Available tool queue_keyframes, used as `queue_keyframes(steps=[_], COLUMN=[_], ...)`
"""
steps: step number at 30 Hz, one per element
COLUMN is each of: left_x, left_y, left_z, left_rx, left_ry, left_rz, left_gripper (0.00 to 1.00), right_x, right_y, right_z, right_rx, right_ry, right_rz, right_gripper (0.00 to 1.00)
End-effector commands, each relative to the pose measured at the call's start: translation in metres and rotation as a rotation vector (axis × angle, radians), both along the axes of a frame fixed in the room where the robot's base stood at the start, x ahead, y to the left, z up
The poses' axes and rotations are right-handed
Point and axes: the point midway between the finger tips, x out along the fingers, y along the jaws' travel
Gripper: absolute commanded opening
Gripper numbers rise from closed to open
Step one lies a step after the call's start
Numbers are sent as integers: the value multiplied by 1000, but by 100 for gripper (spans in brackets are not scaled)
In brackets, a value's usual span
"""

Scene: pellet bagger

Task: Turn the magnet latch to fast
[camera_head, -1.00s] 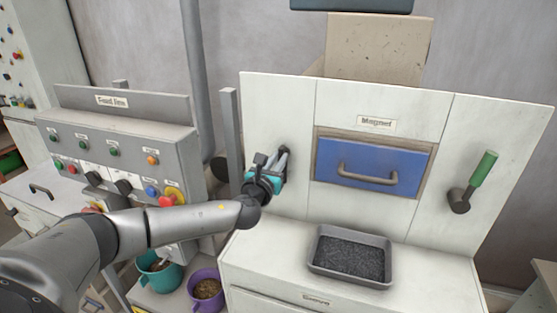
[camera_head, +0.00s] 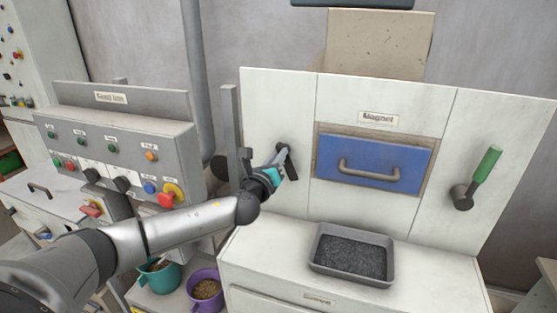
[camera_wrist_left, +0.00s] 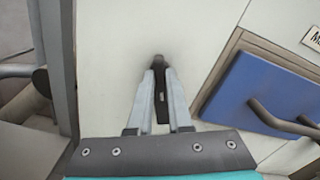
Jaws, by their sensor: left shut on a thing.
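The magnet latch (camera_head: 291,182) is a dark handle on the white panel, left of the blue magnet drawer (camera_head: 370,160). In the head view it slants down and to the right from its pivot. My left gripper (camera_head: 281,164) reaches it from the left and partly covers it. In the left wrist view the latch (camera_wrist_left: 161,86) lies between the two grey fingers of my left gripper (camera_wrist_left: 160,82), which are shut on it. The blue drawer (camera_wrist_left: 262,88) also shows at the right there, and it looks closed. My right gripper is not in view.
A grey tray (camera_head: 316,262) of dark pellets stands on the white ledge below the drawer. A green-handled lever (camera_head: 487,164) is on the right panel. The button console (camera_head: 120,135) is at left, behind my arm. Teal (camera_head: 160,283) and purple (camera_head: 205,292) buckets stand below.

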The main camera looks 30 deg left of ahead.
Motion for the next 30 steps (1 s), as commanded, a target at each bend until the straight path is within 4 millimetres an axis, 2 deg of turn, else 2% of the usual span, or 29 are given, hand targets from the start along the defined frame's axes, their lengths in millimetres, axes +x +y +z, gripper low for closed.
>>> queue_keyframes(steps=[12,30], left_x=[-1,-1], left_y=[2,3], left_z=[-4,-5], left_rx=[-392,-920], left_ry=[-93,-220], left_rz=[0,2], left_gripper=[0,0], right_x=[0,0], right_y=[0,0], right_z=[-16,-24], right_rx=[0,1], right_ry=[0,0], right_rz=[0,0], right_gripper=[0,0])
